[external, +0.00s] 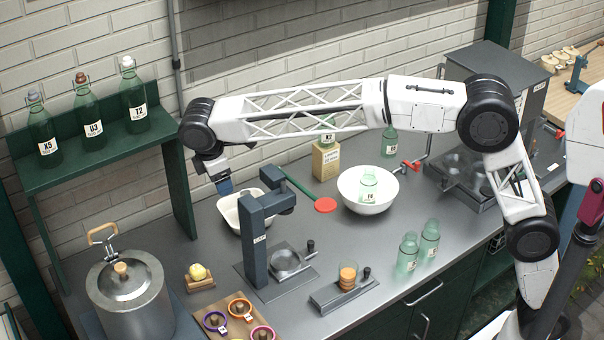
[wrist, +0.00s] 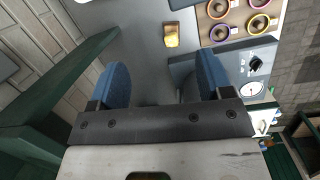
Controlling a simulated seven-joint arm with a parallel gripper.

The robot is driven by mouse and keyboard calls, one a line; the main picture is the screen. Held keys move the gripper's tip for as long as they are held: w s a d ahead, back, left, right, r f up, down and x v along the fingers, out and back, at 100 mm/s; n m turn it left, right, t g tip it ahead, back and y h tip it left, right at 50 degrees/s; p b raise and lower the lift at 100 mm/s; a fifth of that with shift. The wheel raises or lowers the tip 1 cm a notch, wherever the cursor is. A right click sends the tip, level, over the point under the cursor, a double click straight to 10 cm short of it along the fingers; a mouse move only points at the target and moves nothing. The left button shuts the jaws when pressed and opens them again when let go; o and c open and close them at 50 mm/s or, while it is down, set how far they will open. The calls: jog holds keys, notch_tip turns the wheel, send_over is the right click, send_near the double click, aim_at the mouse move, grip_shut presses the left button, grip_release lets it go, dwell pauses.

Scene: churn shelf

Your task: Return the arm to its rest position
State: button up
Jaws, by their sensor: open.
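My gripper (external: 224,186) hangs at the end of my outstretched arm, in front of the wall and to the right of the green shelf. In the wrist view my gripper (wrist: 162,78) has its two blue fingers wide apart, with nothing between them. My arm reaches left across the worktop from the right side, high above it.
The green shelf (external: 100,157) holds three labelled bottles. A dark press stand (external: 256,245) rises close to the gripper. A steel churn (external: 128,295), white bowl (external: 382,207), two glass bottles (external: 408,252) and a board of coloured rings (wrist: 238,38) occupy the worktop.

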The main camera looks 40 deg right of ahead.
jog(key=s+d+r+m+y, duration=0.1)
jog(key=s+d+m, duration=0.2)
jog(key=d, duration=1)
jog(key=s+d+r+m, duration=0.15)
jog(key=s+d, duration=0.25)
jog(key=d, duration=0.9)
jog(key=s+d+r+m+y, duration=0.1)
jog(key=s+d+m, duration=0.2)
jog(key=d, duration=1)
jog(key=s+d+f+m+t, duration=0.1)
jog(key=s+d+f+m, duration=0.3)
jog(key=s+d+f, duration=0.3)
jog(key=s+d+f+m+t, duration=0.1)
jog(key=s+d+f+m, duration=0.4)
jog(key=s+d, duration=1.1)
jog(key=s+f, duration=0.3)
jog(key=shift+s, duration=0.3)
